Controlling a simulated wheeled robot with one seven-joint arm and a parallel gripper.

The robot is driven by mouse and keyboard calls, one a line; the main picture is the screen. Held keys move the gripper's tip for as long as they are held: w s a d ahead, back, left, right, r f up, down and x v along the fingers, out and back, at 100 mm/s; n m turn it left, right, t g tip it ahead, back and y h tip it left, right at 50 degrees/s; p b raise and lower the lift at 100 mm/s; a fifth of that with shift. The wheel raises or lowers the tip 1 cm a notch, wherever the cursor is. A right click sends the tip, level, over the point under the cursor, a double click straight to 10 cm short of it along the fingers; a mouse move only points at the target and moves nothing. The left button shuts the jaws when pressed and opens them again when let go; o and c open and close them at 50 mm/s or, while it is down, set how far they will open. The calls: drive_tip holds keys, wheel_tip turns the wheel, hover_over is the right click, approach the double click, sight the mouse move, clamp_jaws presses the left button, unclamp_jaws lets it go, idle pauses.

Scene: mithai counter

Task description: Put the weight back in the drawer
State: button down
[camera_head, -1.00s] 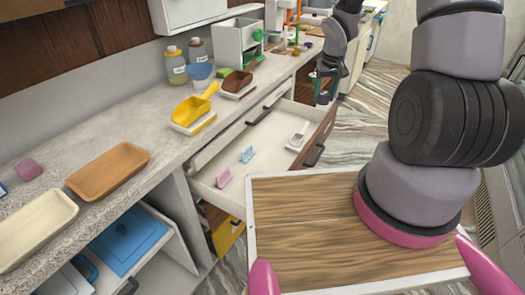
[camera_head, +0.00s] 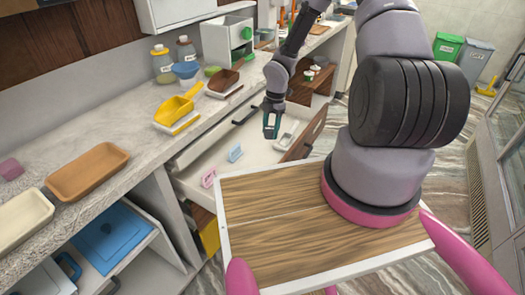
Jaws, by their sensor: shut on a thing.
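The open drawer (camera_head: 212,162) sticks out from under the counter, with a pale inside and a brown front. In it stand a pink tag (camera_head: 209,178) and a blue tag (camera_head: 235,153), and a small white tray (camera_head: 286,141) lies near its front. My gripper (camera_head: 271,136) points down over the drawer, between the blue tag and the white tray in the picture. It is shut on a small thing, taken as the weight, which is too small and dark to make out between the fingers. Its exact height above the drawer floor cannot be told.
The counter (camera_head: 110,135) carries a yellow scoop (camera_head: 176,109), a brown tray (camera_head: 88,172), a cream tray (camera_head: 22,222), jars and a white box (camera_head: 228,42). A blue-lidded container (camera_head: 112,240) sits in an open lower compartment. The drawer's brown front (camera_head: 306,134) stands beside my gripper.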

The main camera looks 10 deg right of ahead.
drive_tip(key=shift+s+a+f+n+g+h, duration=0.25)
drive_tip(key=shift+a+f+n, duration=0.35)
drive_tip(key=shift+f+n, duration=1.65)
drive_tip(key=shift+s+a+f+n+g+h, duration=0.1)
drive_tip(key=shift+s+a+f+n+h, duration=0.35)
drive_tip(key=shift+f+n, duration=1.8)
drive_tip(key=shift+s+a+f+n+g+h, duration=0.15)
drive_tip(key=shift+s+a+f+n, duration=0.4)
drive_tip(key=shift+f+n, duration=1.7)
drive_tip(key=shift+w+a+f+m, duration=0.1)
drive_tip(key=shift+f+m, duration=0.25)
drive_tip(key=shift+f, duration=0.3)
drive_tip(key=shift+w+a+f+m, duration=0.1)
drive_tip(key=shift+f+m, duration=0.2)
drive_tip(key=shift+f, duration=0.3)
drive_tip(key=shift+c, duration=0.7)
unclamp_jaws()
wheel_tip(320, 180, up, 11)
drive_tip(key=w, duration=0.1)
drive_tip(key=shift+w, duration=0.3)
drive_tip(key=shift+f, duration=0.15)
